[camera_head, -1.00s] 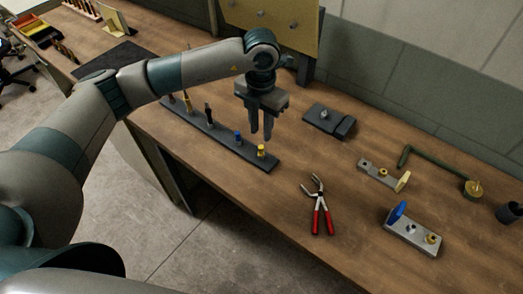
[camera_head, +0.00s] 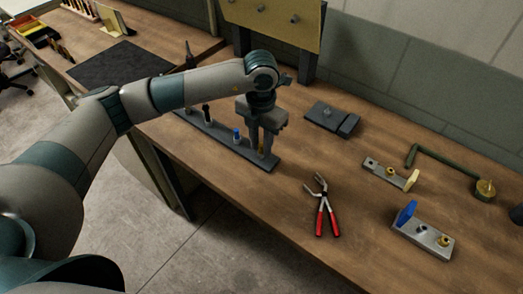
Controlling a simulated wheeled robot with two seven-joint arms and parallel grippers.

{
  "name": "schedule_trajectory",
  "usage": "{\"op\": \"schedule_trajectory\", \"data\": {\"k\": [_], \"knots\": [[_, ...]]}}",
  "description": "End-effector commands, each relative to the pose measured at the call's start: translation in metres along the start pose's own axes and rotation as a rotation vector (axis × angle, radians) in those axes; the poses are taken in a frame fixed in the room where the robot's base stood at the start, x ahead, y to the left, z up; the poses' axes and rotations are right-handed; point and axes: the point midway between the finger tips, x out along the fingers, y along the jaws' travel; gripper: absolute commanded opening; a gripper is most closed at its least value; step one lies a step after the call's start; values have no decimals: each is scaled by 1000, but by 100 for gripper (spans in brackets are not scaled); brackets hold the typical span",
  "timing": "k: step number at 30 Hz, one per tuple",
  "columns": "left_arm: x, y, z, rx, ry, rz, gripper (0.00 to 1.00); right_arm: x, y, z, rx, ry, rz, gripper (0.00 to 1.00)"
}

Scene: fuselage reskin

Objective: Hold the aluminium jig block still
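A silvery metal block (camera_head: 422,240) with a blue upright tab and a brass fitting lies on the bench at the right; it looks like the aluminium jig block. My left gripper (camera_head: 262,147) points down at the near end of the dark tool rack (camera_head: 222,139). Its fingers stand apart around a yellow-topped tool, which they mostly hide; contact cannot be made out. My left gripper is well to the left of both metal pieces. My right gripper is not in view.
Red-handled pliers (camera_head: 322,208) lie between the rack and the block. A dark clamp-like block (camera_head: 330,118) lies at the back, and a green bent rod with a brass end (camera_head: 445,160) at the right.

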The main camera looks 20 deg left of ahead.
Motion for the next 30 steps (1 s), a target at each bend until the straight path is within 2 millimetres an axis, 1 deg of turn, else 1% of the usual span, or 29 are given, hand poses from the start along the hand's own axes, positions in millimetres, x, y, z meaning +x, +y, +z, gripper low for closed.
{"op": "schedule_trajectory", "data": {"k": [6,7,8,9,10,19,30], "knots": [[0,0,0,0,0,0,25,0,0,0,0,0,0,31],[0,0,0,0,0,0,20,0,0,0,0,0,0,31],[0,0,0,0,0,0,13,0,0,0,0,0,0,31],[0,0,0,0,0,0,4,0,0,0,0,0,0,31],[0,0,0,0,0,0,0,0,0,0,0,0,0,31],[-2,0,0,0,0,0,0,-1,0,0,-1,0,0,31],[-9,0,0,0,-1,0,0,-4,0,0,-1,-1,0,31]]}}
